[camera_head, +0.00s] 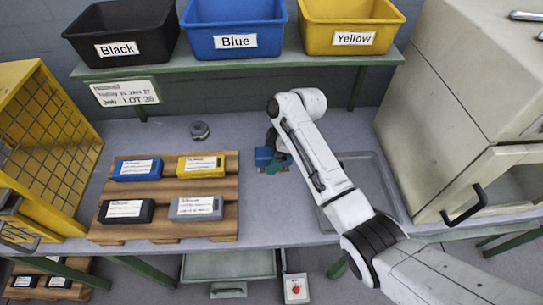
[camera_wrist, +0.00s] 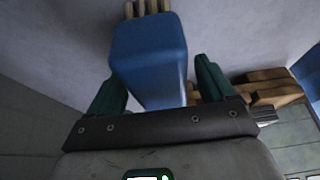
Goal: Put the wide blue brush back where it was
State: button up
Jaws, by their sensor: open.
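The wide blue brush (camera_wrist: 150,62) fills the middle of the wrist view, with tan bristles (camera_wrist: 146,9) at its far end. In the head view its blue part (camera_head: 263,156) shows at the end of my arm, on or just above the grey worktop. My gripper (camera_wrist: 160,74) has its two dark green fingers apart, one on each side of the brush. Gaps show beside it, though contact deeper between the fingers is hidden. In the head view my gripper (camera_head: 274,166) is partly hidden by my wrist.
A wooden pallet (camera_head: 168,188) with blue, yellow, black and grey labelled boxes lies left. A round dark object (camera_head: 200,131) sits behind it. A shallow grey tray (camera_head: 374,188) is right of my arm, beside a beige machine (camera_head: 440,130). Bins (camera_head: 237,43) stand on the back shelf.

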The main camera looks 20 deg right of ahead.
jog(key=v, duration=1.1)
jog(key=shift+r, duration=0.2)
